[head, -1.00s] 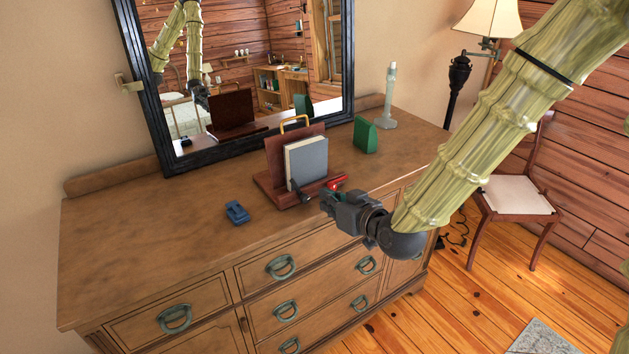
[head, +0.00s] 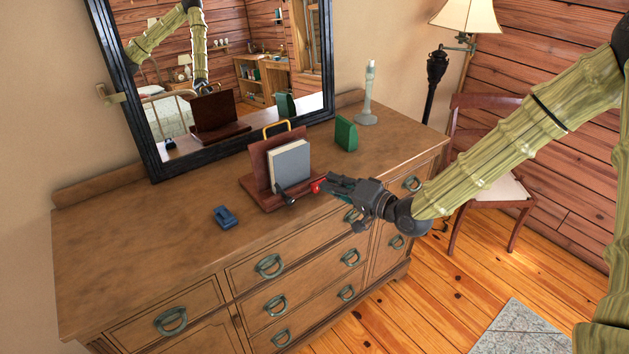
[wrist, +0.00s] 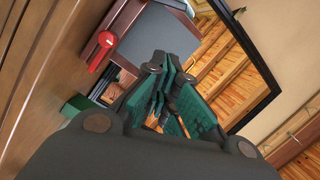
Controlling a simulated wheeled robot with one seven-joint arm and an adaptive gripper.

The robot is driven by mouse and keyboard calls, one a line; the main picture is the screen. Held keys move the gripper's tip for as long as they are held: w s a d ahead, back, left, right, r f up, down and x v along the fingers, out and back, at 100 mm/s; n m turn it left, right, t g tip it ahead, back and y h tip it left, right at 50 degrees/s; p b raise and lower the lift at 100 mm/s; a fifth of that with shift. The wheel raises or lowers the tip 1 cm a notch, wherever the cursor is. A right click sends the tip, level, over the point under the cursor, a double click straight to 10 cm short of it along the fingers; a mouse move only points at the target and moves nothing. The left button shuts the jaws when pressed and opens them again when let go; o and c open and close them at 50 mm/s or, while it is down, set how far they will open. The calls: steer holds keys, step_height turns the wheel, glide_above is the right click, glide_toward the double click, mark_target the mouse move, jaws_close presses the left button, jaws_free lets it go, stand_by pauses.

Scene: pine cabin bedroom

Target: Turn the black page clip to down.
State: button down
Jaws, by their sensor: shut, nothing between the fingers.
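The wooden book stand (head: 250,185) with a brass handle stands on the dresser and holds a grey book (head: 290,164). The black page clip (head: 285,195) is at the stand's lower front, left of the red clip; it slants down to the right. The red clip (head: 317,187) is at the stand's right front, its red end also in the wrist view (wrist: 104,40). My gripper (head: 334,184) is just right of the red clip, apart from the black clip. Its fingers (wrist: 168,85) are together and empty. I cannot make out the black clip in the wrist view.
A small blue object (head: 226,217) lies left of the stand. A green block (head: 346,133) and a pale candlestick (head: 368,95) stand at the back right. A black-framed mirror (head: 160,170) leans behind. The dresser top (head: 130,240) is clear at the left.

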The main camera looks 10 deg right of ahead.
mark_target(284, 194)
steer(key=p+x, duration=0.3)
steer(key=x, duration=0.6)
steer(key=shift+w+r, duration=0.1)
steer(key=shift+r, duration=0.05)
steer(key=shift+s+a+f+p, duration=0.25)
steer(key=shift+a+p, duration=0.15)
steer(key=shift+a, duration=0.1)
steer(key=shift+s+a+f+p, duration=0.1)
steer(key=shift+a+f+p, duration=0.15)
steer(key=shift+a+p, duration=0.15)
steer(key=shift+s+a+f+p, duration=0.15)
steer(key=shift+s+a+f, duration=0.1)
steer(key=shift+a, duration=0.2)
steer(key=shift+s+a+f+p, duration=0.15)
steer(key=shift+a+f, duration=0.1)
steer(key=shift+a, duration=0.15)
